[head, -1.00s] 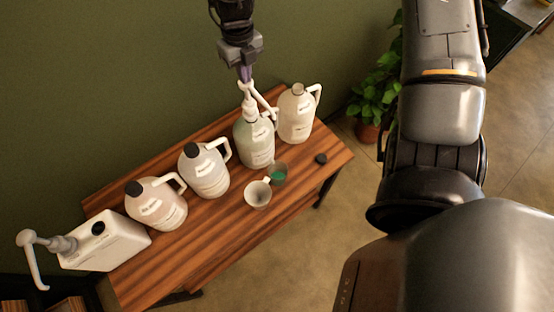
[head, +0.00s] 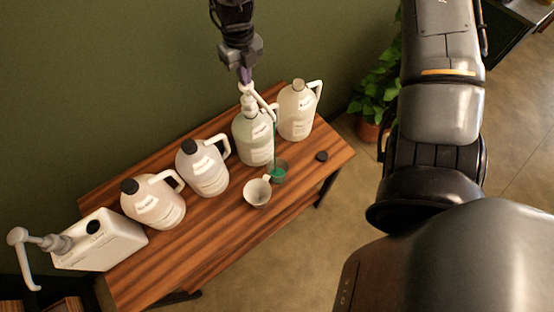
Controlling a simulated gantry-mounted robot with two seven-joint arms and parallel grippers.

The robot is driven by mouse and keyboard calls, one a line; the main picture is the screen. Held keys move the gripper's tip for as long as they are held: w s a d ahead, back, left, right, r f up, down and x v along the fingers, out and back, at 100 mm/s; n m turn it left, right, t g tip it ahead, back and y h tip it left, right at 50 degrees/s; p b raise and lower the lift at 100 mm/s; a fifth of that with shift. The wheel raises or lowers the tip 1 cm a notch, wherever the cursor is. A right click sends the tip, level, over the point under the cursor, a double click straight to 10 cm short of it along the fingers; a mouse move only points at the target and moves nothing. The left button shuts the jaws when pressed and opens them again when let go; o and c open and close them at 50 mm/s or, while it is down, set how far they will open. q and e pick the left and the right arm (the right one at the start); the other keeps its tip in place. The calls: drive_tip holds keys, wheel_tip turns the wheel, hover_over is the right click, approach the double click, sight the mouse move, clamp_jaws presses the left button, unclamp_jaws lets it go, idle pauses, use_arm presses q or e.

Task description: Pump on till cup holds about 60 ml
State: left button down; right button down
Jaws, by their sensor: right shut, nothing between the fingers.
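My right gripper (head: 245,76) is shut and empty, its tip on top of the white pump head (head: 249,91). The pump stands upright in a pale green jug (head: 253,140) on the wooden table. A thin green stream (head: 275,145) falls from the spout into a small clear cup (head: 279,172). The cup has green liquid in its lower part. Its markings are too small to read. My left gripper does not show.
A white mug (head: 257,192) stands just left of the clear cup. A black cap (head: 321,156) lies to the right. Other jugs (head: 203,168) line the table (head: 225,226), and a white canister (head: 100,243) with a large pump is at the left end. The front strip is clear.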

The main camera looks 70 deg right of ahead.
drive_tip(key=shift+f, duration=0.6)
drive_tip(key=shift+r, duration=0.2)
drive_tip(key=shift+r+p, duration=1.75)
drive_tip(key=shift+r, duration=0.85)
drive_tip(key=shift+f, duration=0.1)
drive_tip(key=shift+f, duration=0.1)
